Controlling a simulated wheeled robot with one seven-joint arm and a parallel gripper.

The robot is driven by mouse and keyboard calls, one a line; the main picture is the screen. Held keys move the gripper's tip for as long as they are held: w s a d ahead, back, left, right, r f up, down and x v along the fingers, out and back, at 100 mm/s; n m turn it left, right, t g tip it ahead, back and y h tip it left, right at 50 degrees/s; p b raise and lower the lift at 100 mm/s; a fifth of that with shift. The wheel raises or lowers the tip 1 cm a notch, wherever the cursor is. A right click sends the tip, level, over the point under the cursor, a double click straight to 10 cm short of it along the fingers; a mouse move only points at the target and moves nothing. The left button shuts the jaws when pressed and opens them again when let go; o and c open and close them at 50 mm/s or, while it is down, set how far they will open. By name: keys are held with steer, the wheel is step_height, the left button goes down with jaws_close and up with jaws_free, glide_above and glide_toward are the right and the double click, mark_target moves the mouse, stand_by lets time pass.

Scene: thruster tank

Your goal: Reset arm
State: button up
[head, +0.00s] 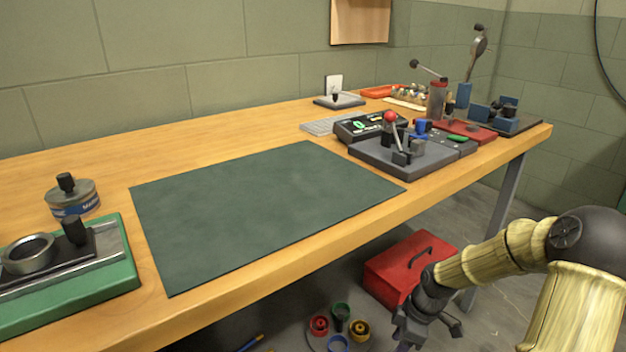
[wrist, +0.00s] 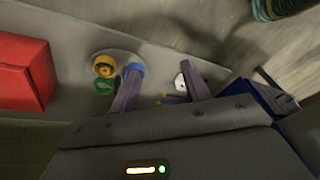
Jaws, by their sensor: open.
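My arm reaches in from the lower right in the head view, beside the front edge of the workbench (head: 255,272) and below its top. My gripper (head: 428,340) hangs over the floor in front of the red toolbox and right of a round tray of coloured parts. In the wrist view my gripper (wrist: 160,82) shows two dark fingers spread apart with nothing between them. One finger overlaps the blue ring (wrist: 134,70) in the picture; I cannot tell the distance between them.
The red toolbox (head: 405,264) and the round tray (head: 338,335) stand on the floor below the bench. A dark green mat (head: 255,205) lies bare on the bench. A green fixture (head: 118,262) stands at left; a red-knobbed lever device (head: 395,150) and other tools stand at right.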

steer(key=s+a+r+m+t+h+p, duration=0.25)
steer(key=s+r+m+p, duration=0.35)
steer(key=r, duration=0.5)
steer(key=s+a+r+m+t+h+p, duration=0.1)
steer(key=s+a+r+m+p, duration=0.3)
steer(key=r+m, duration=0.5)
step_height(320, 180, up, 39)
steer(key=s+d+p, duration=0.1)
steer(key=p, duration=3.6)
steer(key=shift+s+d+p, duration=0.15)
steer(key=shift+d+p, duration=0.15)
steer(key=shift+g+y, duration=0.25)
steer(key=shift+c, duration=1.2)
